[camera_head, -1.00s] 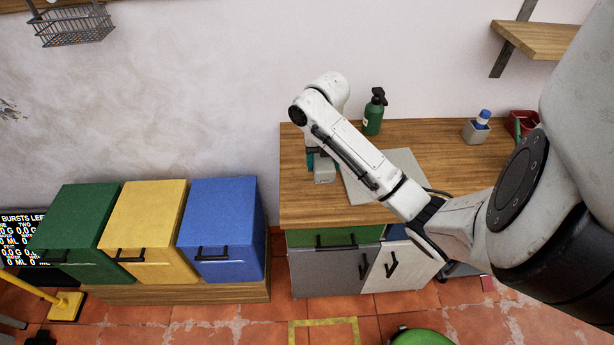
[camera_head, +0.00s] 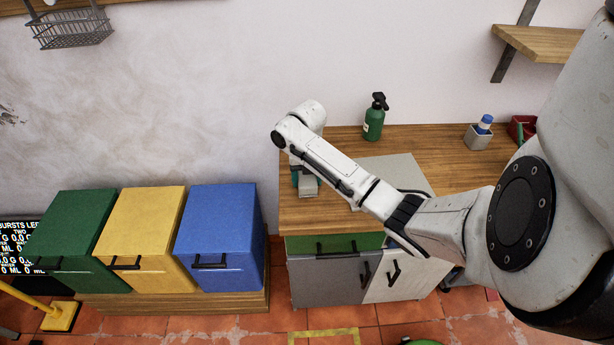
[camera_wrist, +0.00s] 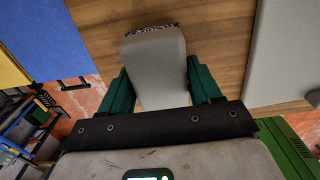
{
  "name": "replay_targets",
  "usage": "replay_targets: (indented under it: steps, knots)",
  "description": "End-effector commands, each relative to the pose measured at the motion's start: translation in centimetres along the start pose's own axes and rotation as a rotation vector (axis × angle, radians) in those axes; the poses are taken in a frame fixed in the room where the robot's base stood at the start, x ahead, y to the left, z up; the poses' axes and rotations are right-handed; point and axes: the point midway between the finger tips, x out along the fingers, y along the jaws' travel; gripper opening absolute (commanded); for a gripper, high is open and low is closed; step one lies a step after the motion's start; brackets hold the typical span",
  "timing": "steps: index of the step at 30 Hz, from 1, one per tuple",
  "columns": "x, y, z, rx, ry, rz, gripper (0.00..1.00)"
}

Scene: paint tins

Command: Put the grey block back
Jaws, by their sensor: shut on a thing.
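The grey block (camera_head: 308,187) is between the fingers of my gripper (camera_head: 299,178), over the left end of the wooden worktop (camera_head: 440,146). The wrist view shows the block (camera_wrist: 154,62) as a pale grey slab with a speckled dark band at its far end. The two green fingers of my gripper (camera_wrist: 160,80) press on its sides. My forearm hides part of the gripper in the head view. I cannot tell whether the block touches the worktop.
A flat grey board (camera_head: 405,170) lies right of the block. A green spray bottle (camera_head: 374,118) stands behind, with a grey holder (camera_head: 478,137) farther right. Green (camera_head: 75,235), yellow (camera_head: 145,235) and blue (camera_head: 218,235) bins stand left of the worktop, across a narrow gap.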

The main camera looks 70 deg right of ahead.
Motion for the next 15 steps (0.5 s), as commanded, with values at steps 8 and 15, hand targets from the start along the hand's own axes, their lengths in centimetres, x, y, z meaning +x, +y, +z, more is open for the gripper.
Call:
replay_targets:
  steps: [8,15]
  knots:
    - [0.31,0.01,-0.02,-0.001,0.0,0.0,0.34]
    - [0.53,0.01,-0.03,-0.001,0.001,0.0,0.74]
